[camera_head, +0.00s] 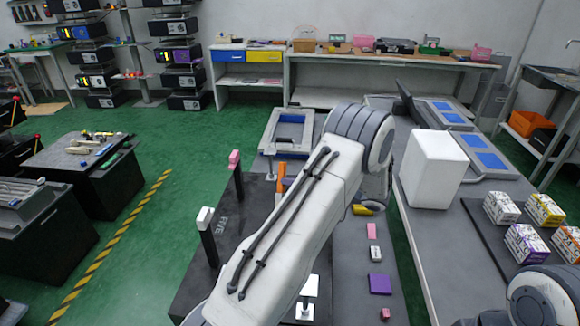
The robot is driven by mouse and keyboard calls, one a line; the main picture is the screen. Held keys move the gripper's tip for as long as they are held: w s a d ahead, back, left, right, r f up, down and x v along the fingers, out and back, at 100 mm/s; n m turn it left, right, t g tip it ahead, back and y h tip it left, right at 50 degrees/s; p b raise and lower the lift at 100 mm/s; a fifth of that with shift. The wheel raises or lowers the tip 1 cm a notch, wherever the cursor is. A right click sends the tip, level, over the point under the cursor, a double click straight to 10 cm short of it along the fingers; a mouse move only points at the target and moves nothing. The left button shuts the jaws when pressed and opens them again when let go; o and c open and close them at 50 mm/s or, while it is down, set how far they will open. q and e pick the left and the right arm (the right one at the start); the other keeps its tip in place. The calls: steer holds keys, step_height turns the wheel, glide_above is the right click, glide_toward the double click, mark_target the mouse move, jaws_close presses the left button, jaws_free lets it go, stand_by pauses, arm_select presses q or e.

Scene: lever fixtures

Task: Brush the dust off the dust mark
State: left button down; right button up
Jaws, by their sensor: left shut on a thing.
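My left arm comes in from the bottom and reaches forward, bending down at a large grey joint. My left gripper (373,204) points down below this joint, partly hidden by the arm. It is shut on a small yellow thing (361,210), held over the grey work surface; its shape is mostly hidden, so I cannot tell if it is a brush. I cannot make out a dust mark; the arm covers much of the surface. My right arm shows only as a rounded link at the lower right, and its gripper is out of view.
A tall white block (433,168) stands right of the left gripper. A pink block (371,231) and a purple block (380,284) lie nearer. Pink-topped (234,160) and white-topped (206,222) levers stand left of the arm. Several small boxes (501,208) are at the right.

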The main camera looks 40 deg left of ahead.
arm_select(q)
steer(key=shift+r+p, duration=0.7)
steer(key=shift+r, duration=2)
